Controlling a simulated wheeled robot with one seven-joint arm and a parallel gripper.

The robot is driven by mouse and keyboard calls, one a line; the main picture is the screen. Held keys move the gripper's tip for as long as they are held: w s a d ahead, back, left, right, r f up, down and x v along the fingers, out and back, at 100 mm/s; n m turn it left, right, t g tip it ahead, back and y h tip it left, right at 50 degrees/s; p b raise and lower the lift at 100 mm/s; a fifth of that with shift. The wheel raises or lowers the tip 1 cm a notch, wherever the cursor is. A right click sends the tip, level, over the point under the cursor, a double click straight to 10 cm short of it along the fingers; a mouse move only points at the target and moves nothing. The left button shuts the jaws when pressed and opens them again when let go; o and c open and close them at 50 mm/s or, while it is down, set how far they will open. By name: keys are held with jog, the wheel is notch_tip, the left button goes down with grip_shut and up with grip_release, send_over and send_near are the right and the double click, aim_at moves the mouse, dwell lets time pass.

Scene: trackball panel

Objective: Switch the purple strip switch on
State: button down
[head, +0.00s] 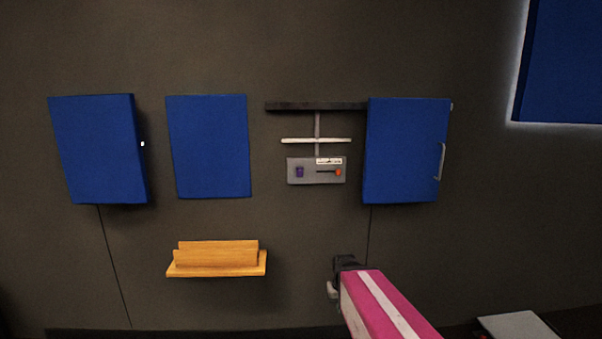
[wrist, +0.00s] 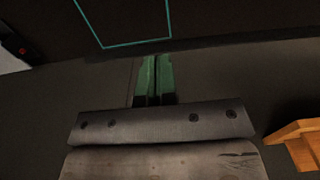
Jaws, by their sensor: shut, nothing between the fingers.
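A small purple switch (head: 299,172) sits on the left part of a grey panel (head: 308,180) on the wall, in the head view. It is too small to tell its position. An orange-red knob (head: 338,172) with a dark slot beside it sits on the panel's right part. My gripper shows in the wrist view (wrist: 153,78) with two green fingers side by side, shut and empty. In the head view, the end of my arm is below and to the right of the panel, well apart from it. The purple switch is not visible in the wrist view.
A dark bar (head: 315,106) and a white strip (head: 316,141) are above the panel. A blue cabinet with a handle (head: 404,150) stands right of it; blue boards (head: 209,146) hang left. A wooden shelf (head: 216,267) is lower left. The wall directly below the panel is clear.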

aim_at(303, 168)
jog(key=w+a+r+n+t+y, duration=0.15)
jog(key=w+r+n, duration=0.25)
jog(key=w+r, duration=0.55)
jog(key=w+a+r+n+t+y, duration=0.1)
jog(key=w+r+n, duration=0.3)
jog(key=r, duration=0.8)
jog(key=w+a+r+n+t+y, duration=0.1)
jog(key=w+a+r+n+t, duration=0.1)
jog(key=r, duration=1.1)
jog(key=w+a+r+n+t+y, duration=0.1)
jog(key=w+r+n, duration=0.4)
jog(key=r, duration=0.7)
jog(key=shift+w+a+r+n, duration=0.25)
jog(key=shift+w+a+n, duration=0.05)
jog(key=shift+a+n, duration=0.45)
jog(key=shift+t+y, duration=0.25)
jog(key=x, duration=0.3)
jog(key=w+x, duration=0.1)
jog(key=x, duration=0.3)
jog(key=w+r+x, duration=0.1)
jog(key=x, duration=0.3)
jog(key=shift+s+d, duration=0.1)
jog(key=shift+d, duration=0.1)
jog(key=shift+w+r, duration=0.2)
jog(key=shift+w, duration=0.65)
